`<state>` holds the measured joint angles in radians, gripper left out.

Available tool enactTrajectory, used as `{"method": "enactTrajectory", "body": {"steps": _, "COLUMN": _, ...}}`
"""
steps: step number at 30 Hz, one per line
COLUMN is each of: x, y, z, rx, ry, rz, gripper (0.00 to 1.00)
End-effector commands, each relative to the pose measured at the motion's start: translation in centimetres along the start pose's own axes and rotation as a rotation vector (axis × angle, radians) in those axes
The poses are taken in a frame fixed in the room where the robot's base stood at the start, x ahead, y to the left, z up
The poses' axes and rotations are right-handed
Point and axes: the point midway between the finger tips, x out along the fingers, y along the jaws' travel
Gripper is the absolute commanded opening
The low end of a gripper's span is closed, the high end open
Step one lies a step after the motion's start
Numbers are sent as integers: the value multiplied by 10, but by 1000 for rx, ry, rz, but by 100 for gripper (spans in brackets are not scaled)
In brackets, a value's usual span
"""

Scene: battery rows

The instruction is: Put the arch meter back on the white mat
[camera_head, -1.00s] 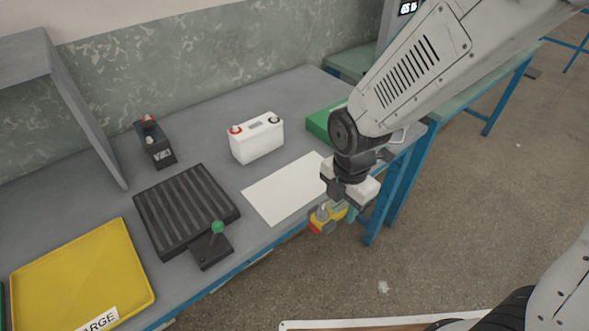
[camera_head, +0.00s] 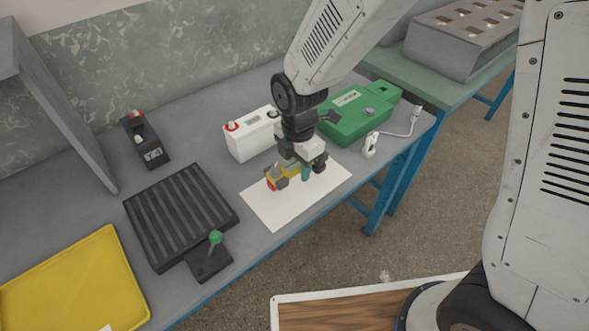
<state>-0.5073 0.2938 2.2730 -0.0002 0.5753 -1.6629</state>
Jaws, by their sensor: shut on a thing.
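The arch meter (camera_head: 273,184), a small yellow, red and grey thing, is held in my gripper (camera_head: 292,172). The gripper points down and is shut on it, and the fingers hide part of it. The white mat (camera_head: 282,217) lies flat on the grey bench. The meter is over the left middle part of the mat. I cannot tell whether it touches the mat or hangs just above it.
A white battery (camera_head: 247,143) with red and dark caps stands just behind the mat. A green case (camera_head: 352,122) and a white corded plug (camera_head: 370,147) are to the right. A black ribbed tray (camera_head: 180,215), a green-knobbed lever (camera_head: 214,245) and a yellow tray (camera_head: 75,285) are left.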

Motion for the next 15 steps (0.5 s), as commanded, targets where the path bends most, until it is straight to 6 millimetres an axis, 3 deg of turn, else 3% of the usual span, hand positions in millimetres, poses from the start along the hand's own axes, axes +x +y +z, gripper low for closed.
{"method": "enactTrajectory", "body": {"steps": 6, "x": 32, "y": 1, "z": 2, "rx": 4, "ry": 0, "rz": -3, "gripper": 0}}
{"method": "enactTrajectory", "body": {"steps": 15, "x": 36, "y": 1, "z": 1, "rx": 3, "ry": 0, "rz": 1, "gripper": 0}}
